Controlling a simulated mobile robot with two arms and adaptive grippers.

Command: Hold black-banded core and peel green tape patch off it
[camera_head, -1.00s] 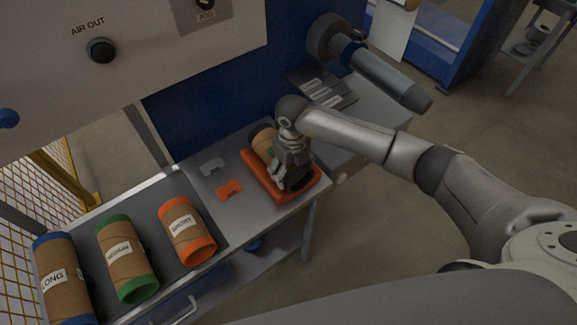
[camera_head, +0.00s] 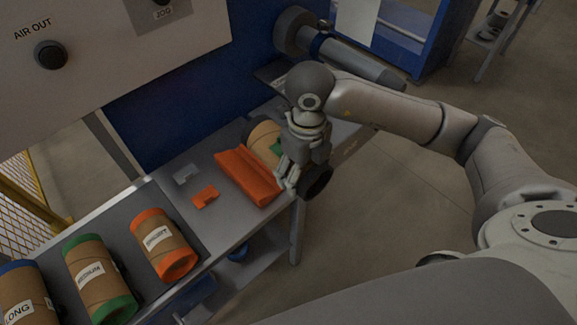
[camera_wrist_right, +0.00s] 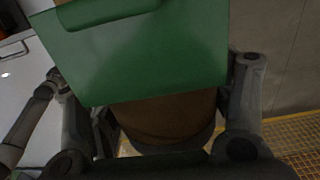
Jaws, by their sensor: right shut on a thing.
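The cardboard core (camera_head: 264,134) with a green tape patch (camera_head: 277,147) is in my right gripper (camera_head: 291,170), just right of the orange cradle (camera_head: 240,172). Its near end shows a black band (camera_head: 320,182). In the right wrist view the green patch (camera_wrist_right: 150,60) fills the upper middle, with brown core (camera_wrist_right: 165,118) below it and a dark band at the bottom. The fingers of my right gripper (camera_wrist_right: 160,95) stand on either side of the core. The patch lies on the core. My left gripper does not show in the head view.
Orange-banded (camera_head: 162,246), green-banded (camera_head: 98,278) and blue-banded (camera_head: 25,295) cores lie at the table's left. A grey clip (camera_head: 186,174) and an orange clip (camera_head: 205,196) lie near the cradle. A grey roller (camera_head: 350,58) juts out behind.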

